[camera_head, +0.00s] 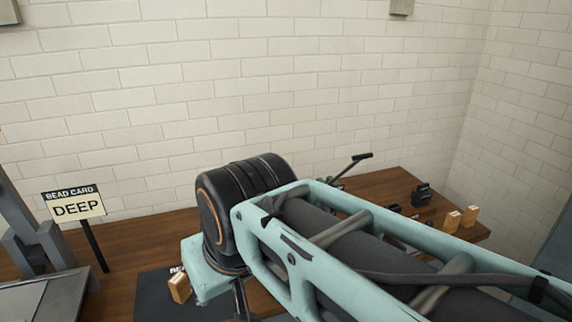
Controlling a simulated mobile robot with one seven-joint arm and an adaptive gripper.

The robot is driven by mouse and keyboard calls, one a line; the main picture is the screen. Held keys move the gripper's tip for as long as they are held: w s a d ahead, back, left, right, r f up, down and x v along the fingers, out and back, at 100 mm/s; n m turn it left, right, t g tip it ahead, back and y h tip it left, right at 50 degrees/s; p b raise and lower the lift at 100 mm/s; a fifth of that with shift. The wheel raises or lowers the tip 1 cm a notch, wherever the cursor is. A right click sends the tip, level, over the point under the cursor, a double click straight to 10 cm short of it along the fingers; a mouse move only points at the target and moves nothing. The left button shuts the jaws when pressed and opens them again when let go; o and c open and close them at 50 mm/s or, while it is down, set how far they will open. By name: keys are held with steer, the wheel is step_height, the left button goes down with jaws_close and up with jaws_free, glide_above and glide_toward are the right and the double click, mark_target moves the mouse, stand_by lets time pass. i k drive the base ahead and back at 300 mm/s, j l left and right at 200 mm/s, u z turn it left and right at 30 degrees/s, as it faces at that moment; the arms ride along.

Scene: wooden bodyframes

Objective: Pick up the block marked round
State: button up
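Three small wooden blocks show in the head view. One block (180,287) is on the dark mat (148,296) at the lower left, beside a pale teal part of my arm. Two more blocks stand near the right end of the wooden table, a nearer one (452,221) and one to its right (470,216). Their markings are too small to read, so I cannot tell which is marked round. My arm crosses the lower middle of the view and covers much of the table. I cannot make out my gripper's fingers.
A sign reading "BEAD CARD DEEP" (75,205) stands on a dark post at the left. A small black object (421,195) and several dark items lie on the table's right part. A dark lever (352,165) rises behind my arm. A white brick wall closes the back.

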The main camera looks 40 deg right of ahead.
mark_target(471, 213)
steer(key=z, duration=2.55)
steer(key=i+l+u, duration=0.15)
steer(key=i, duration=0.35)
steer(key=i+l+u, duration=0.2)
steer(key=i+l, duration=0.15)
steer(key=i, duration=0.15)
steer(key=i+l+u, duration=0.15)
steer(key=i+l, duration=0.2)
steer(key=i+l+u, duration=0.2)
steer(key=i+l, duration=0.35)
steer(key=i+l+u, duration=0.1)
steer(key=i+l, duration=0.15)
